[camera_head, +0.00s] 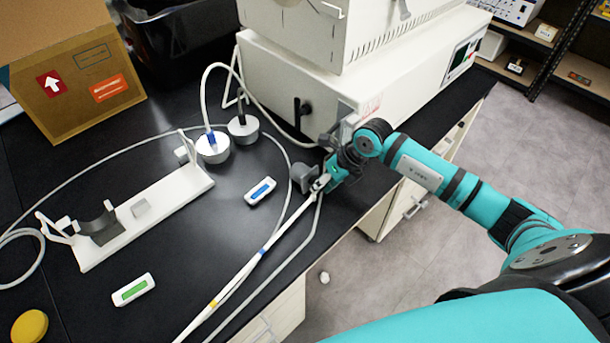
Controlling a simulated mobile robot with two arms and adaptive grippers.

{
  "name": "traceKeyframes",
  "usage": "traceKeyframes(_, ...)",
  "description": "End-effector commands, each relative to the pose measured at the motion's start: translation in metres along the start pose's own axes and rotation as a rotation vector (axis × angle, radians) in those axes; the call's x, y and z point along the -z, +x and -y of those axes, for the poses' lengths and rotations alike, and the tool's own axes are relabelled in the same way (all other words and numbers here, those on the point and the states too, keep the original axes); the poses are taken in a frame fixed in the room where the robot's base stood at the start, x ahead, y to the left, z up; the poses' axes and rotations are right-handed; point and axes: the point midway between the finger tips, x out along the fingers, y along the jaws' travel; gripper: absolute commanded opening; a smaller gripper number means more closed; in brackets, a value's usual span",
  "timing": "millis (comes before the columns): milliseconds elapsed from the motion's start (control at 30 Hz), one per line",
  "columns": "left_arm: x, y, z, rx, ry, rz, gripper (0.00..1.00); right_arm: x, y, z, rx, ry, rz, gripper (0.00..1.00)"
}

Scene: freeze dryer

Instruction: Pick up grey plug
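Two pale grey round plugs stand on the black bench at the left of the white machine. The nearer grey plug (212,149) has a blue collar and a white tube rising from it. The farther grey plug (243,130) has a dark stem. My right gripper (320,178) is at the bench's right edge, right of and nearer than both plugs, and apart from them. Its dark fingers are beside the end of a white tube (285,228); whether they grip it is unclear. My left gripper is out of view.
The white machine (285,90) stands behind the plugs. A white stand (150,215), a blue-marked device (260,191) and a green-marked device (133,289) lie on the bench. A cardboard box (80,85) is at the back left. Thin tubing crosses the bench.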

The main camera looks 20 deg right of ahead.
Motion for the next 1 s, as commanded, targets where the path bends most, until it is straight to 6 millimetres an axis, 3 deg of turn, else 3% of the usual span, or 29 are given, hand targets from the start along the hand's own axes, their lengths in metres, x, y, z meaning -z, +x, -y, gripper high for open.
traceKeyframes(133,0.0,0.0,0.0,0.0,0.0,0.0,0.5,0.0,0.0,0.0,0.0,0.0,0.0,0.0)
traceKeyframes(533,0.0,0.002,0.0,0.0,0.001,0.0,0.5,-0.002,-0.003,-0.001,0.001,-0.001,0.003,0.0)
traceKeyframes(833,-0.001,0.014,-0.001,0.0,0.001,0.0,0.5,-0.015,-0.033,-0.009,0.002,-0.005,0.004,0.0)
traceKeyframes(1000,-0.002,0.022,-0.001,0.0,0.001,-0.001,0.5,0.007,-0.031,-0.044,-0.002,-0.007,-0.001,0.0)
